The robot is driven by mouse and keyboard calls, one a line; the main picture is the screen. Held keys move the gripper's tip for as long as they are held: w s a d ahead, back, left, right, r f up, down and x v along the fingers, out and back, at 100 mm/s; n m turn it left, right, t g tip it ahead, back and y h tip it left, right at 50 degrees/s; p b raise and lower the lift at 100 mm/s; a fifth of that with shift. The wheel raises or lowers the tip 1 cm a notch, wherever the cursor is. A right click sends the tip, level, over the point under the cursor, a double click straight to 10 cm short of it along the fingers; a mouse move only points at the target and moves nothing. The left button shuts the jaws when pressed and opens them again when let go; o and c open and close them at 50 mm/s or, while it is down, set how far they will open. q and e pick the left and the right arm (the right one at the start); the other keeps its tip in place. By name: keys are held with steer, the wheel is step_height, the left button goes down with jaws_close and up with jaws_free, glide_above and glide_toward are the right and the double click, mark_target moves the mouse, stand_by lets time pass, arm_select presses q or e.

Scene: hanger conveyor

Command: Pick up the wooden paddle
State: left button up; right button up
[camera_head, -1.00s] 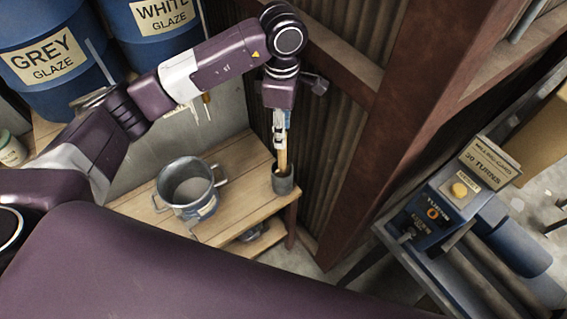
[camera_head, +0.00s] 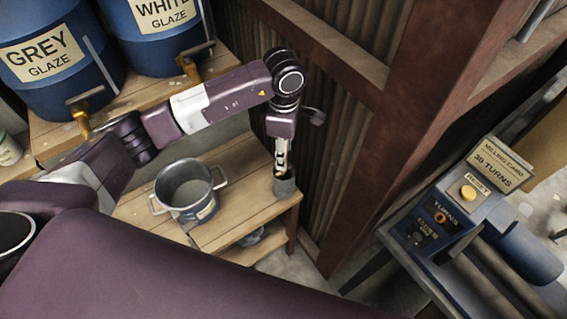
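My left gripper (camera_head: 281,165) points straight down over a small dark grey cup (camera_head: 284,187) at the right front corner of the wooden bench. Its fingers reach down to just above the cup's rim. The wooden paddle stands in this cup, and only a small tan bit of it (camera_head: 281,173) shows at the fingertips. The fingers and the cup wall hide the rest. I cannot tell whether the fingers are open around the paddle or shut on it. My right gripper is not in view.
A grey two-handled pot (camera_head: 184,184) stands on the bench (camera_head: 245,160) left of the cup. Blue glaze drums (camera_head: 50,55) stand on a shelf behind. A corrugated wall and a brown post (camera_head: 375,165) rise close right of the cup. A blue machine (camera_head: 450,215) stands further right.

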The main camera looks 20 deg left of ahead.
arm_select(q)
steer(key=shift+f, duration=1.4)
jaws_close()
steer(key=shift+r, duration=0.15)
